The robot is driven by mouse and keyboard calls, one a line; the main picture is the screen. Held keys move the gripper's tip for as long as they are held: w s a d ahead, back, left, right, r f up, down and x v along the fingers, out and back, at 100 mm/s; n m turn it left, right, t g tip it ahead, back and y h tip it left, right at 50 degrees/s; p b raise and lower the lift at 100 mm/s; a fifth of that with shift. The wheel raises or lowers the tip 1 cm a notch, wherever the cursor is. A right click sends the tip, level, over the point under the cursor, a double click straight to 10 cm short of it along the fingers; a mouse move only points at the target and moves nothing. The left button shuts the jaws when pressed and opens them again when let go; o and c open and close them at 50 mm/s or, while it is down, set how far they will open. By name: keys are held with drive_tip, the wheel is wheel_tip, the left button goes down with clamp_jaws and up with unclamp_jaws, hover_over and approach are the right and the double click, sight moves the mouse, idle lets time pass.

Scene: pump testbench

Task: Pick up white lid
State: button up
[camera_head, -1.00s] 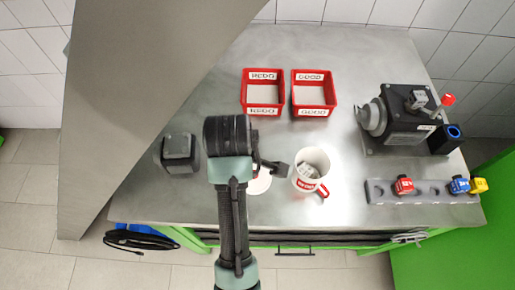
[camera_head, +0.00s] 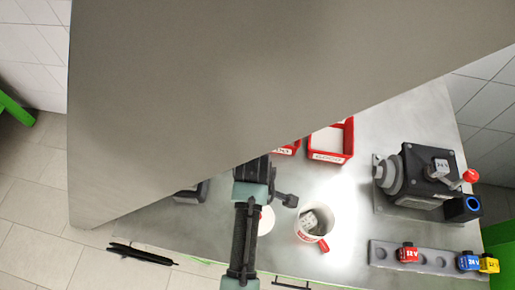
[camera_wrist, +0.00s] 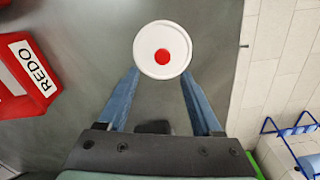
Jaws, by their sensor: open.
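The white lid (camera_wrist: 146,61) is a round disc with a red centre. In the wrist view it lies on the grey metal table, just beyond and between my fingertips. My gripper (camera_wrist: 160,73) is open, with one blue finger on each side of the lid's near edge and nothing held. I cannot tell the height of the fingers over the table. In the head view the lid (camera_head: 266,221) is partly hidden behind my arm, left of a white mug (camera_head: 303,232) with small pale items inside.
A red REDO bin (camera_wrist: 42,92) stands left of the lid; another red bin (camera_head: 345,140) stands farther back. A black pump (camera_head: 425,180) and a grey rack (camera_head: 435,258) with coloured plugs are at the right. A large grey panel (camera_head: 250,80) blocks much of the head view.

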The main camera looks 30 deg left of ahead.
sight(267, 218)
drive_tip(key=shift+s+d+f, duration=0.15)
drive_tip(key=shift+f, duration=0.15)
drive_tip(key=shift+d+f+p, duration=0.15)
drive_tip(key=shift+f+p, duration=0.2)
drive_tip(key=shift+f, duration=0.8)
drive_tip(key=shift+d+f+p, duration=0.1)
drive_tip(key=shift+f+p, duration=0.2)
drive_tip(key=shift+f, duration=0.8)
clamp_jaws()
